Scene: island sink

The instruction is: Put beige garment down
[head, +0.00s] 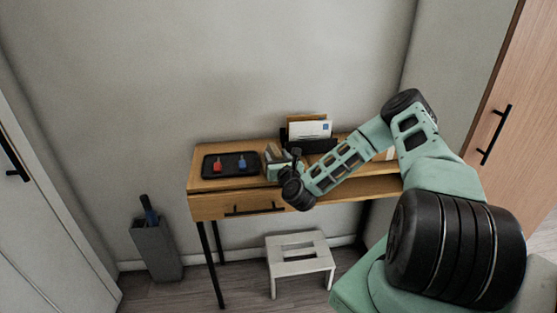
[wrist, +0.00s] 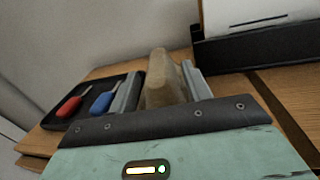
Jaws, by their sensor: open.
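The beige garment (wrist: 163,80) shows in the wrist view as a narrow folded shape between the two fingers of my gripper (wrist: 162,88). My gripper is open, with a finger on each side of the garment; its lower part is hidden by the gripper body. In the head view, my gripper (head: 283,163) is low over the wooden desk (head: 203,152), just right of the black tray. The garment (head: 272,153) shows there only as a small brownish patch at the fingers. I cannot tell whether it touches the desk top.
The black tray (head: 208,173) holds a red-handled tool (head: 217,167) and a blue-handled tool (head: 242,164). A black letter holder (head: 318,145) with envelopes stands behind the gripper. A white stool (head: 298,257) and a grey umbrella stand (head: 157,249) are on the floor.

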